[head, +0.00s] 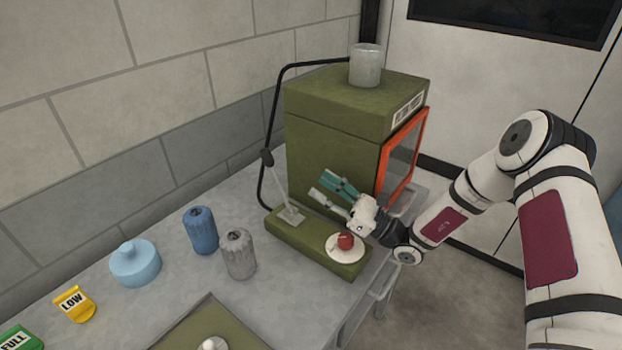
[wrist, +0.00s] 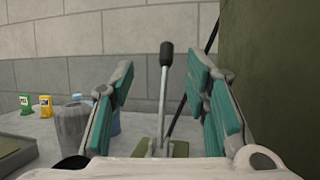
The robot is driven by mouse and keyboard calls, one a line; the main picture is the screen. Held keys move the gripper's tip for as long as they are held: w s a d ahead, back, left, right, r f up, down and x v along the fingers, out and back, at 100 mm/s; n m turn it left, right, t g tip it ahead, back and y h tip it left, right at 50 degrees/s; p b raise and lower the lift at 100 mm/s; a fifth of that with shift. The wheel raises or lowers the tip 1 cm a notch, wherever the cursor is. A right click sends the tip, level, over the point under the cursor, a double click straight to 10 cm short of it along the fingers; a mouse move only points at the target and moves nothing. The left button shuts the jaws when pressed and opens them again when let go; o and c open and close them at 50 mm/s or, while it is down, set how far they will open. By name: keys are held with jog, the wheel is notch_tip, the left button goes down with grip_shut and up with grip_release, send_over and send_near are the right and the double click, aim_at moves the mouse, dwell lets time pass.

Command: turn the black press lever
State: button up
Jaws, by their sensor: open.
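The press lever (head: 282,186) is a thin grey rod with a black knob on top. It rises from a small bracket on the green base (head: 315,246) and leans to the upper left in the head view. In the wrist view the lever (wrist: 163,95) stands nearly upright between the two fingers, farther out than the fingertips. My gripper (head: 325,188) is open and empty, to the right of the lever and apart from it. Its teal-padded fingers also show in the wrist view (wrist: 160,85). The gripper is above the base, in front of the green cabinet.
The green cabinet (head: 335,150) with an orange-framed door stands close behind my gripper. A red knob (head: 346,241) on a white disc sits on the base. Blue (head: 201,230) and grey (head: 239,254) canisters and a light-blue jar (head: 135,263) stand left. A black hose (head: 272,120) runs behind the lever.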

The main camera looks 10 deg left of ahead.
jog(key=shift+s+d+f, duration=0.15)
jog(key=shift+d, duration=0.2)
